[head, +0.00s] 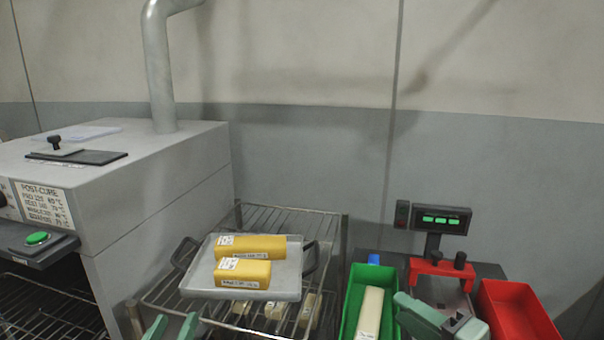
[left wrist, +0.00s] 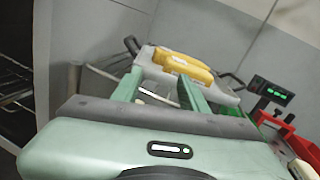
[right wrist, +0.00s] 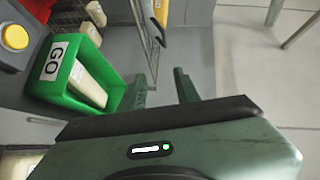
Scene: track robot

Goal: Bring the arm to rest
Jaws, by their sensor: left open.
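My left gripper (head: 172,328) shows only its green fingertips at the bottom edge of the head view, in front of the wire rack. In the left wrist view its fingers (left wrist: 160,90) stand apart with nothing between them, short of the metal tray. My right gripper shows in the right wrist view (right wrist: 160,82), fingers apart and empty, beside a green bin. In the head view, green parts of my right arm (head: 440,318) cover part of the bin area; its fingertips are not clear there.
A metal tray (head: 192,284) with two yellow blocks (head: 250,246) (head: 243,273) sits on the wire rack (head: 330,225). A grey oven (head: 190,150) stands left. A green bin (head: 352,300) holds a pale block (head: 369,315). A red bin (head: 520,310) and a display (head: 440,220) stand right.

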